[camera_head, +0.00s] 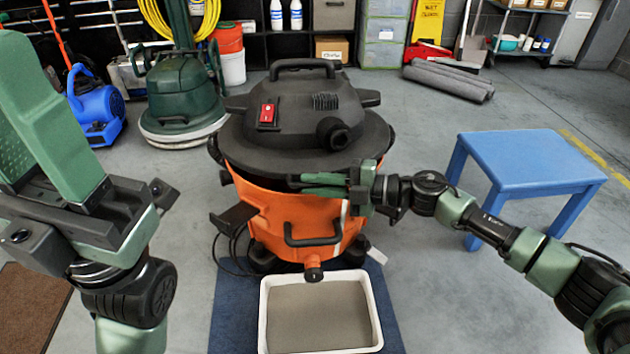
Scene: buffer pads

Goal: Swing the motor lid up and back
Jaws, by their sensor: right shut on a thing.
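The black motor lid (292,125) has a top handle and a red switch, and sits over the orange vacuum drum (280,205). A dark band shows under its front rim; I cannot tell whether the lid is slightly raised. My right gripper (318,183) comes in from the right and is shut on the motor lid at its front rim, above the drum's front handle. The exact contact is hidden by the green fingers. My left gripper (50,115) is large in the left foreground, pointing up, away from the lid; its finger gap does not show.
A white tray (263,320) stands on a blue mat (230,310) in front of the drum. A blue table (530,158) stands at right. A green floor machine (180,90) and a blue blower (95,108) are at back left. Grey rolls (448,80) lie behind right.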

